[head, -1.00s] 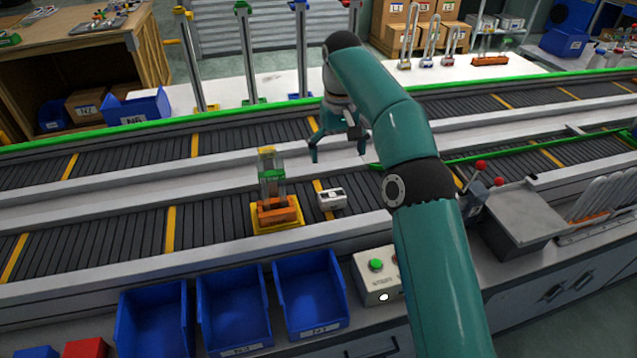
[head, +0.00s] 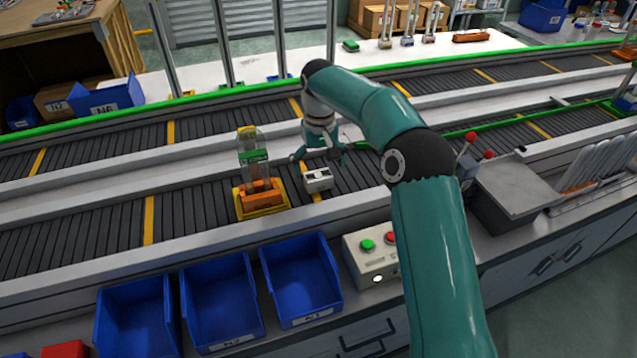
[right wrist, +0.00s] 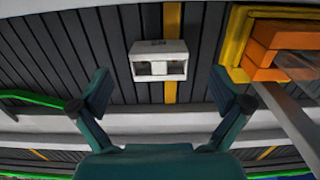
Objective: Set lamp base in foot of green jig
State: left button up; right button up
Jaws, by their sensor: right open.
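A small white block with two dark openings (head: 318,179), which looks like the lamp base, sits on the near conveyor. It also shows in the right wrist view (right wrist: 158,62). My right gripper (head: 319,160) is open and empty just behind the block. In the right wrist view its two fingers (right wrist: 160,88) are spread wide, with the block ahead between their lines and apart from both. The green jig (head: 224,45) is a tall post behind the far conveyor. Its foot is small and partly hidden by the green rail. My left gripper is not in view.
Left of the block, a yellow tray (head: 239,214) holds an orange base with a clear, green-banded tube. It stands close to my right finger's side in the right wrist view. Blue bins (head: 222,305) and a button box (head: 372,262) line the near side.

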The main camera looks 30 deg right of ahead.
aim_at(320, 177)
notch_tip(320, 177, down, 5)
jog(key=shift+d, duration=0.1)
dwell(0.3)
jog(key=c, duration=1.4)
jog(key=shift+o, duration=0.2)
jog(key=shift+r, duration=0.2)
